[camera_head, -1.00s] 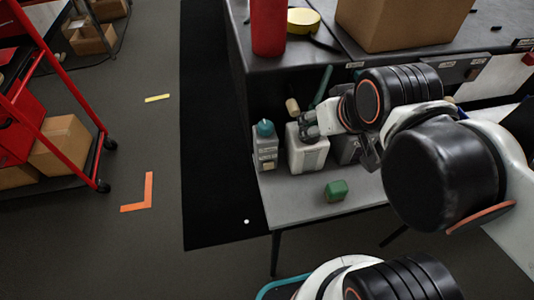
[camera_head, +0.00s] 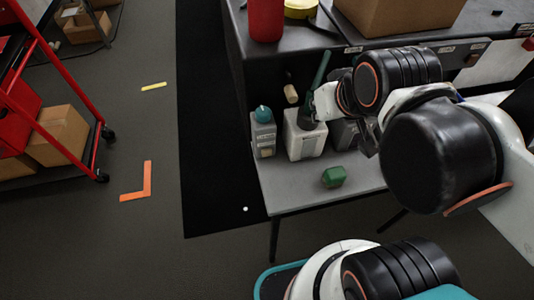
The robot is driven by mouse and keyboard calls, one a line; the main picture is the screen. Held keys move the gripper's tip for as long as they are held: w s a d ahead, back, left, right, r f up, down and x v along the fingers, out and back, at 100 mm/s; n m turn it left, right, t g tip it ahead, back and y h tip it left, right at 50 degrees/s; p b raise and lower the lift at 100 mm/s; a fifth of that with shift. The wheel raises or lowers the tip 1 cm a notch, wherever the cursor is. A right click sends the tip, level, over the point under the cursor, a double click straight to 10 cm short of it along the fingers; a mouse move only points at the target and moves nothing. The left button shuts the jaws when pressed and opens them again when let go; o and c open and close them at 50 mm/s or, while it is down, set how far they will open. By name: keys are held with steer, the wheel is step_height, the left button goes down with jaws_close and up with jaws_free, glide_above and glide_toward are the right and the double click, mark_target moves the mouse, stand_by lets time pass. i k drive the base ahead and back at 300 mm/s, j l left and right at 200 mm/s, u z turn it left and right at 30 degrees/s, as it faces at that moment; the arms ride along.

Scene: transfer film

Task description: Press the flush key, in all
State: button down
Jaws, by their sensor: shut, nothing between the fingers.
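A white box-shaped unit (camera_head: 304,142) stands on the grey shelf, under the dark worktop. My gripper (camera_head: 309,118) is at the top of this unit. Its fingers are shut with nothing between them. They partly cover the unit's top, and I cannot tell whether they touch it. I cannot make out a flush key; it may be hidden by the gripper or too small to see. A grey-white bottle with a teal cap (camera_head: 263,132) stands just left of the unit. Another grey unit (camera_head: 343,134) is to the right, partly behind my arm.
A green block (camera_head: 334,177) lies near the shelf's front edge (camera_head: 310,206). A wooden-ended handle (camera_head: 291,93) and a dark green rod (camera_head: 321,73) are close behind the gripper. A red cylinder (camera_head: 266,20) and cardboard box (camera_head: 400,17) stand on the worktop above.

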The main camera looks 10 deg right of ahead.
mark_target(266, 152)
steer(key=k+j, duration=0.2)
steer(key=j, duration=0.15)
steer(key=k+j, duration=0.2)
steer(key=j, duration=0.15)
steer(key=k+j, duration=0.2)
steer(key=j, duration=0.15)
steer(key=k+j, duration=0.2)
steer(key=j, duration=0.2)
steer(key=i, duration=0.1)
steer(key=l+z, duration=0.05)
